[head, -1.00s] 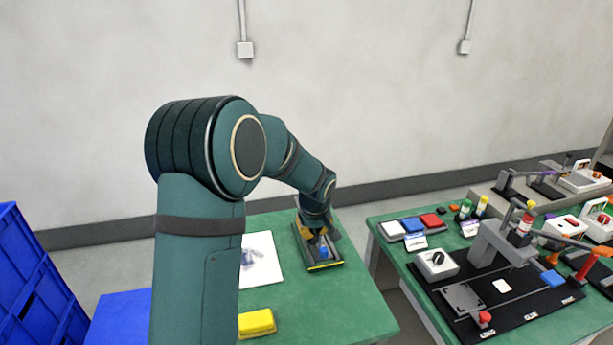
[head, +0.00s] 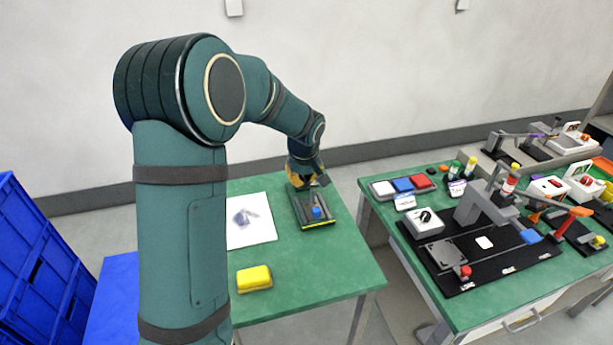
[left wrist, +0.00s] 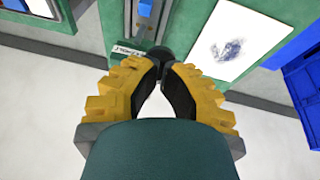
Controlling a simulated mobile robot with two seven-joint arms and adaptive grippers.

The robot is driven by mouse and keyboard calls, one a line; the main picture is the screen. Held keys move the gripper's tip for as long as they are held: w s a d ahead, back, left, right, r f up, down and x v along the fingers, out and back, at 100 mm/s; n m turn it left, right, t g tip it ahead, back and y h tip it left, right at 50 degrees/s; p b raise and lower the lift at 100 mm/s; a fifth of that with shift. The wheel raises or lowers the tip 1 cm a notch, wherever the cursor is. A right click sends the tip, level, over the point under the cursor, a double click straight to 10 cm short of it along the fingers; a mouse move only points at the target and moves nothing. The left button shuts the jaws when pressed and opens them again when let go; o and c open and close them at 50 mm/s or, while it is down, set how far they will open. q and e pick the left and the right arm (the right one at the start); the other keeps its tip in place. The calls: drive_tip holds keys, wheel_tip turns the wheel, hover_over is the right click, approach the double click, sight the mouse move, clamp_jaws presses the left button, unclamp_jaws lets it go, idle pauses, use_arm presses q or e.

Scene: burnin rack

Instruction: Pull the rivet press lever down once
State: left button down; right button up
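A dark grey fixture (head: 318,224) with a blue block (head: 316,212) lies on the left green table; its labelled end shows in the left wrist view (left wrist: 117,52). My left gripper (head: 308,181) is above its wall-side end. In the left wrist view my fingertips (left wrist: 167,66) are close together beside a round black part (left wrist: 160,54); I cannot tell whether they hold it. No readable label shows which device is the rivet press. My right gripper is out of view.
A white sheet (head: 250,220) and a yellow block (head: 254,279) lie on the left table (head: 310,275). Blue crates (head: 35,260) stand at far left. A gap separates the two tables. The right table is crowded with devices.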

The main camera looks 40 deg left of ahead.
use_arm(q)
drive_tip(key=s+d+r, duration=0.4)
drive_tip(key=r, duration=0.2)
drive_tip(key=shift+r+p, duration=0.3)
drive_tip(key=shift+p, duration=0.1)
drive_tip(key=shift+f, duration=0.1)
idle(0.6)
drive_tip(key=s+d+f+m+h, duration=0.1)
drive_tip(key=s+d+f+m, duration=0.1)
drive_tip(key=d+f, duration=0.4)
drive_tip(key=s+d+f+m+h, duration=0.2)
drive_tip(key=d+f, duration=0.4)
drive_tip(key=f, duration=0.4)
drive_tip(key=s+d+f+m+g+h, duration=0.1)
drive_tip(key=s+d+f+m, duration=0.2)
drive_tip(key=d+f, duration=0.3)
drive_tip(key=shift+s+d+f+h, duration=0.1)
drive_tip(key=shift+d+f+h, duration=0.1)
drive_tip(key=shift+f, duration=0.55)
drive_tip(key=shift+d+f+h, duration=0.1)
drive_tip(key=shift+f+h, duration=0.1)
drive_tip(key=shift+f, duration=0.55)
drive_tip(key=s+d+f+m+h, duration=0.1)
drive_tip(key=s+d+f+m, duration=0.1)
drive_tip(key=s+d+f, duration=0.4)
drive_tip(key=shift+s, duration=1.2)
drive_tip(key=shift+a, duration=0.15)
